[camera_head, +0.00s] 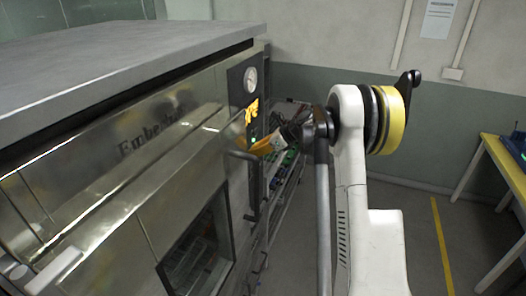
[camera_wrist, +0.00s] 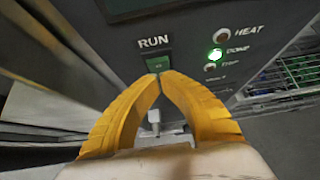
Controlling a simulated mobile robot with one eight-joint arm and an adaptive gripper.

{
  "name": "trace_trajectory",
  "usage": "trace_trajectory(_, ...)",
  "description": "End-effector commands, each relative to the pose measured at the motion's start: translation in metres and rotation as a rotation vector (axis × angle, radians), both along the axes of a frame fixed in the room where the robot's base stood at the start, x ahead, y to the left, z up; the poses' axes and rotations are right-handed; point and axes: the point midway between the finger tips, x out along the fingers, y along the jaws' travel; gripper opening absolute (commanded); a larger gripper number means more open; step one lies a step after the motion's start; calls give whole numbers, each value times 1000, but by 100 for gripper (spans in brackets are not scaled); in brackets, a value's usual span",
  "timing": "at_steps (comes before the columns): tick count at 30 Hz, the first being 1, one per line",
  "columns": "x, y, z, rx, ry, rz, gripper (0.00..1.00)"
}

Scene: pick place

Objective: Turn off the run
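The RUN switch (camera_wrist: 158,65) is a small green rocker under the white word RUN on a dark control panel (camera_wrist: 120,40) in the wrist view. My gripper (camera_wrist: 161,76) has two yellow curved fingers whose tips meet, with nothing seen between them. The tips overlap the lower edge of the switch in the picture; I cannot tell whether they touch it. In the head view my gripper (camera_head: 268,146) is beside the panel on the oven's front right edge, and the switch is too small to make out.
A rack (camera_head: 284,170) stands behind my gripper. Floor is open to the right, before a yellow table (camera_head: 505,165).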

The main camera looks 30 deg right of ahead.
Motion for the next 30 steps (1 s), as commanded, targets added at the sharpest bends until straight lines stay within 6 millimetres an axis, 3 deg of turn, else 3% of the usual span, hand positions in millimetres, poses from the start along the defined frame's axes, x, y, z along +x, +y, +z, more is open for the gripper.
trace_trajectory(30,12,10,9,-52,68,1,0)
